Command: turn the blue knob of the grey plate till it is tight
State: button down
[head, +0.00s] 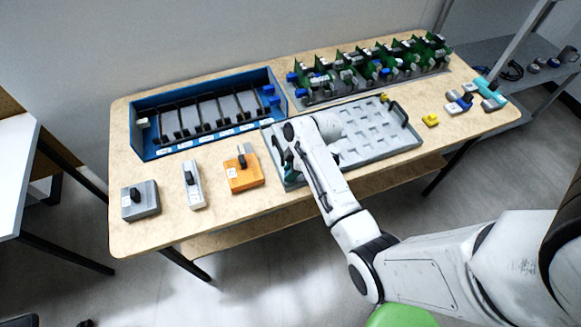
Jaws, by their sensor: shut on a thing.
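My gripper (285,160) is at the left end of the grey tray, mostly hidden behind my own wrist. It seems shut on a small teal thing (289,172), of which only a little shows. Its fingertips cannot be made out. More blue pieces (292,77) show at the left end of the grey rack (315,103). I cannot tell which blue knob belongs to the grey plate, or how tight any knob is.
The grey tray (375,150) with pockets lies mid-table under my wrist. A grey block (140,203), a light grey block (194,192) and an orange block (243,178) stand front left. A yellow piece (430,120) and teal parts (488,88) lie at the right.

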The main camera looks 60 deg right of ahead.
jog(key=shift+m+h, duration=0.3)
jog(key=shift+m, duration=0.3)
jog(key=c, duration=1.2)
grip_release()
jog(key=shift+o, duration=0.2)
jog(key=shift+r, duration=0.1)
jog(key=v, duration=1)
jog(key=shift+s+r+b, duration=0.2)
jog(key=shift+r+b, duration=0.05)
jog(key=shift+b, duration=0.2)
jog(key=shift+d, duration=0.1)
